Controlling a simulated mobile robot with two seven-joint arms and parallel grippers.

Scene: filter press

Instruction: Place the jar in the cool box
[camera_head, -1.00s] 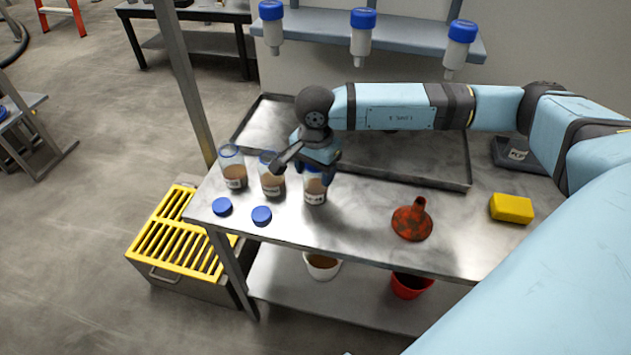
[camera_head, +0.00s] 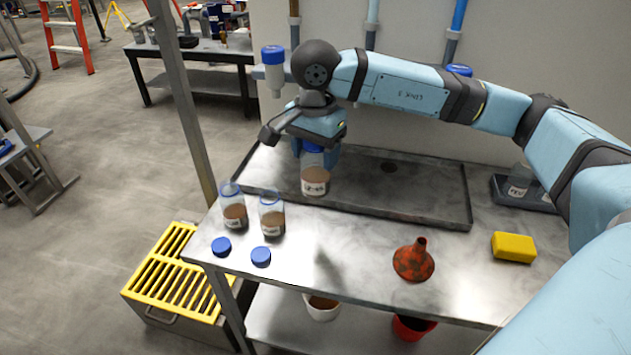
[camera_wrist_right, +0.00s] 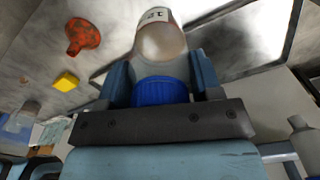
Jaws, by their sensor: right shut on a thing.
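My right gripper (camera_head: 318,150) is shut on a jar (camera_head: 315,180) by its blue lid. The jar is clear, with brown contents and a white label, and hangs upright above the metal table. In the right wrist view the jar (camera_wrist_right: 160,42) sits between the two fingers (camera_wrist_right: 161,80), its blue lid (camera_wrist_right: 160,92) nearest the palm. A box with a yellow slatted top (camera_head: 170,265) and a handle stands on the floor at the lower left; I cannot tell for sure that it is the cool box. My left gripper is out of view.
Two open jars (camera_head: 234,216) (camera_head: 271,218) with brown contents stand at the table's left, with two loose blue lids (camera_head: 221,246) (camera_head: 261,256) in front. A red funnel (camera_head: 413,262), a yellow sponge (camera_head: 513,247) and a large metal tray (camera_head: 420,213) share the table. A post (camera_head: 185,110) rises behind the left corner.

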